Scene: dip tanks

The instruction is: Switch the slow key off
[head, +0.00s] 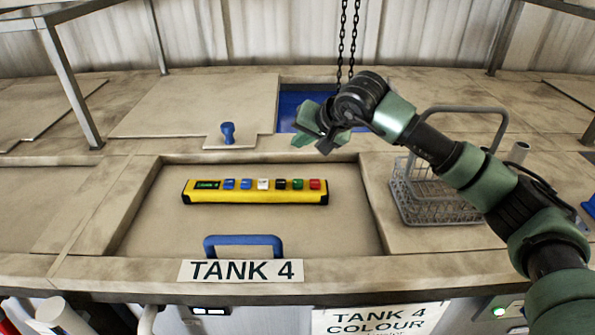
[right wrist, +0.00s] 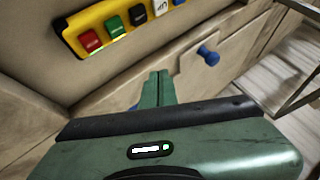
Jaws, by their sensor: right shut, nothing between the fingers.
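A yellow control pendant (head: 255,197) lies in the recess above the TANK 4 label. It has a small green-lit display (head: 207,184) and a row of blue, white, black, green and red keys. The key lettering is too small to read, so I cannot tell which is the slow key. The right wrist view shows the red key (right wrist: 91,41), green key (right wrist: 114,26) and black key (right wrist: 137,14). My right gripper (head: 308,140) is shut and empty, above and behind the pendant's right end, apart from it. Its closed fingers (right wrist: 156,90) show in the right wrist view. My left gripper is out of view.
A blue handle (head: 243,241) stands in front of the pendant. A blue knob (head: 228,132) is on the lid behind, beside a blue-filled opening (head: 290,106) with hanging chains (head: 348,40). A wire basket (head: 425,208) stands at right, under my right arm.

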